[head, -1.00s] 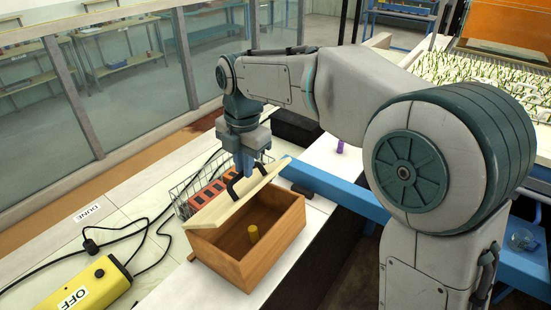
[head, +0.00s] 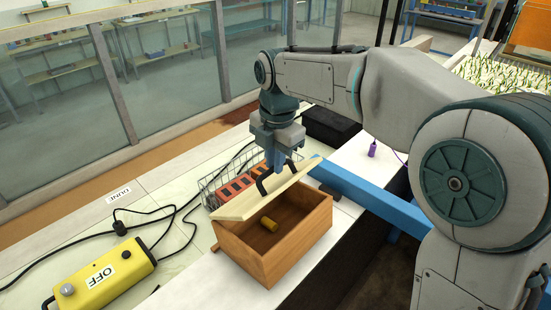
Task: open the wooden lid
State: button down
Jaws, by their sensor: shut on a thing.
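The wooden box (head: 285,252) stands on the white bench top in the head view. Its pale wooden lid (head: 248,204) is raised and tilted, leaving the box's inside open to view. My gripper (head: 268,182) is at the lid's upper side, shut on the dark handle (head: 263,186). The fingertips are partly hidden by the handle and lid.
A wire basket with red-orange blocks (head: 238,186) stands close behind the lid. A yellow control box marked OFF (head: 100,276) with black cables lies at left. A blue beam (head: 355,188) runs right of the box. A purple bottle (head: 372,148) stands behind it.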

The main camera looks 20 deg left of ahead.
jog(key=shift+f, duration=0.1)
jog(key=c, duration=1.5)
grip_release()
jog(key=shift+o, duration=0.2)
jog(key=shift+w, duration=0.1)
notch_tip(320, 180, up, 14)
jog(key=shift+s+d+b, duration=0.2)
jog(key=shift+d+b, duration=0.1)
jog(key=shift+d, duration=0.05)
